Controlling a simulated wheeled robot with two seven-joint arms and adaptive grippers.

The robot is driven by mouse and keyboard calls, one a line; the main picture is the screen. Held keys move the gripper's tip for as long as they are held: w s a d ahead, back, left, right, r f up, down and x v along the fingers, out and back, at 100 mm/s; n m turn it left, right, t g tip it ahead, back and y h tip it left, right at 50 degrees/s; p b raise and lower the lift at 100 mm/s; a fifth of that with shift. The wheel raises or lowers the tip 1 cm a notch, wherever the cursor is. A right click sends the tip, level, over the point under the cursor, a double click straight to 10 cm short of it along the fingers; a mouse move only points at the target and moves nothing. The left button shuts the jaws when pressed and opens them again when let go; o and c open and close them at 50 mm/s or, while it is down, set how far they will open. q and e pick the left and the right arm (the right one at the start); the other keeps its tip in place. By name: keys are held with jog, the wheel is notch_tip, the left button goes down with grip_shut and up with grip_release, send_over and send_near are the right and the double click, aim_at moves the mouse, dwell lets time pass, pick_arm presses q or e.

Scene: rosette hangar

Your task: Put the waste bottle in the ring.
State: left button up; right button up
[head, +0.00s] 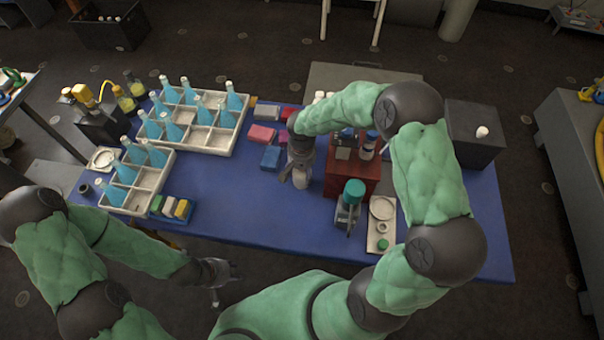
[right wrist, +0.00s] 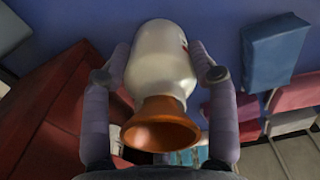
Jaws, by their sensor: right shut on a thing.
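The waste bottle, a white bottle (right wrist: 160,65) with an orange funnel (right wrist: 160,125), is between the fingers of my right gripper (right wrist: 163,72) in the right wrist view. In the head view my right gripper (head: 297,176) is over the blue table, left of the red rack, and the bottle's white body (head: 302,180) shows at its fingers. My left gripper (head: 226,281) is empty and open in front of the table's near edge. A round-rimmed pale holder (head: 103,157) sits at the table's left end; I cannot tell whether it is the ring.
Crates (head: 212,143) of blue bottles fill the left of the table. Coloured blocks (head: 262,134) lie left of my right gripper. A red rack (head: 356,180), a green-topped device (head: 352,196) and a pale tray (head: 374,242) stand to its right. The front middle is clear.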

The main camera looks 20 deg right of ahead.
jog(key=shift+r+p, duration=0.3)
jog(key=shift+r, duration=0.2)
notch_tip(320, 180, up, 2)
jog(key=shift+r+p, duration=0.15)
jog(key=shift+p, duration=0.4)
jog(key=s+a+r+p, duration=0.4)
jog(key=s+a+r, duration=0.2)
jog(key=s+r, duration=0.55)
jog(key=w+d+f+n, duration=0.1)
jog(key=w+f+n, duration=0.3)
jog(key=w, duration=0.7)
jog(key=shift+d+f+n, duration=0.15)
jog(key=shift+d+n, duration=0.25)
jog(key=shift+n, duration=0.2)
jog(key=shift+w, duration=0.1)
